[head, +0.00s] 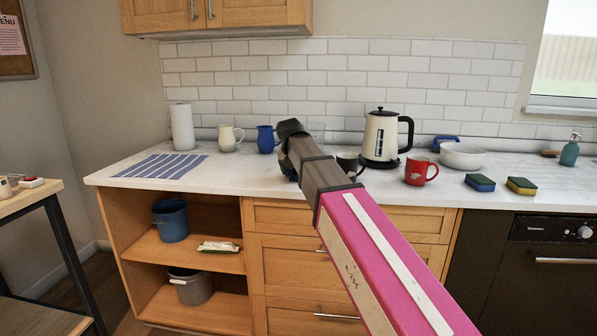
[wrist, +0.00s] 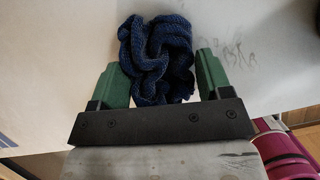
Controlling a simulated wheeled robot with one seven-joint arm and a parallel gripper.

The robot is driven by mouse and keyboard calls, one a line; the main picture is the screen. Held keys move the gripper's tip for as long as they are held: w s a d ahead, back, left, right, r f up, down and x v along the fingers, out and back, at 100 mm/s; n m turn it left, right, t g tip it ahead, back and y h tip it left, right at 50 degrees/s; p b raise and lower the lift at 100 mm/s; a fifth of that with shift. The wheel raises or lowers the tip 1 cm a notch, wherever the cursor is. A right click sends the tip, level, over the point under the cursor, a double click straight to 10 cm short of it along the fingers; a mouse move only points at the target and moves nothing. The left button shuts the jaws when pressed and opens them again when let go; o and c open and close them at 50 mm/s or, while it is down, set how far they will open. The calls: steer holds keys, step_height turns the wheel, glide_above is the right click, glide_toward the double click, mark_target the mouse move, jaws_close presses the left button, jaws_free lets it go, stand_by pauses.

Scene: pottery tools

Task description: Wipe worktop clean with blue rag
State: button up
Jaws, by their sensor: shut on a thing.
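The blue rag (wrist: 157,45) is a crumpled, dark blue knitted cloth between the green fingers of my gripper (wrist: 161,66) in the wrist view. My gripper is shut on it, and the rag is at the pale worktop (wrist: 60,85); I cannot tell how firmly it touches. Dark smudges (wrist: 238,52) mark the worktop just right of the rag. In the head view the white worktop (head: 235,178) runs along the wall, and my arm reaches over its middle. The arm hides my fingers and most of the rag there.
A dark mug (head: 348,162), kettle (head: 381,137), red mug (head: 417,171), white bowl (head: 462,156) and two sponges (head: 480,183) stand right.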

steer(key=shift+a, duration=0.75)
steer(key=shift+w+r, duration=0.1)
steer(key=shift+r, duration=0.05)
steer(key=shift+r, duration=3.9)
